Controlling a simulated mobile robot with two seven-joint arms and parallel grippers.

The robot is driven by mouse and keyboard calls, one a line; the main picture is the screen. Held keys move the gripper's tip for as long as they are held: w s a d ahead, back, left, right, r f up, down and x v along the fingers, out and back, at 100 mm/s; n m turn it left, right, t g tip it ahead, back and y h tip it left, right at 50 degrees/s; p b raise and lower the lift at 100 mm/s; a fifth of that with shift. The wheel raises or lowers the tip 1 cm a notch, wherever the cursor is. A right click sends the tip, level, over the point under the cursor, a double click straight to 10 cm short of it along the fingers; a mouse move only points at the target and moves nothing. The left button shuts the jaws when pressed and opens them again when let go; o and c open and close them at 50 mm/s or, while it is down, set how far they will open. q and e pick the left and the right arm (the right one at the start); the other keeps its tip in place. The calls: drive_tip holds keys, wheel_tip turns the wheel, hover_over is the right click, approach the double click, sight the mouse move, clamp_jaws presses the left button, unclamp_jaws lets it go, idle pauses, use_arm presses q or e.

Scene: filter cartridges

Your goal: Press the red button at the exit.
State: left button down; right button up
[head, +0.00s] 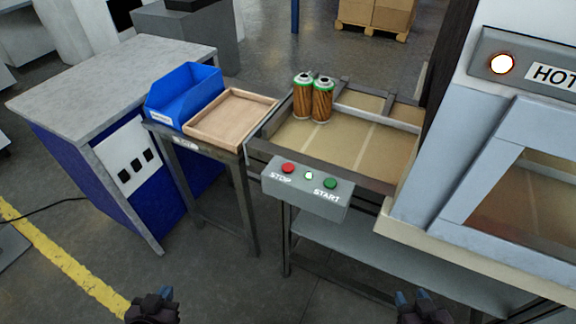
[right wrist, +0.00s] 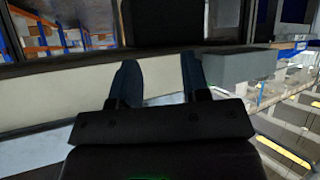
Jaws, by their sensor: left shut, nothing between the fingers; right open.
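The red button (head: 288,168) sits on a grey control box (head: 306,188) at the front edge of the conveyor, above the word STOP. A green button (head: 330,183) above START and a small lit white lamp (head: 309,175) are on the same box. My left gripper (head: 164,293) is shut and empty at the bottom of the head view, low and left of the box, well apart from it. My right gripper (head: 411,295) is open and empty at the bottom right, also apart from the box. Its two fingers (right wrist: 160,80) show spread in the right wrist view.
Two filter cartridges (head: 322,100) stand on the conveyor (head: 367,141). Left of it are a wooden tray (head: 232,118), a blue bin (head: 184,95) and a grey-topped cabinet (head: 110,80). A machine marked HOT (head: 480,120) with a lit lamp stands right. Floor (head: 220,285) in front is clear.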

drive_tip(key=shift+w+r, duration=0.15)
drive_tip(key=shift+w, duration=0.05)
drive_tip(key=c, duration=0.7)
drive_tip(key=shift+w+a+r, duration=0.1)
drive_tip(key=shift+w+r, duration=0.05)
drive_tip(key=shift+w, duration=0.15)
clamp_jaws()
drive_tip(key=shift+s, duration=0.2)
drive_tip(key=shift+s+f, duration=0.25)
drive_tip(key=shift+s, duration=0.05)
drive_tip(key=shift+w+r, duration=0.1)
drive_tip(key=shift+w, duration=0.1)
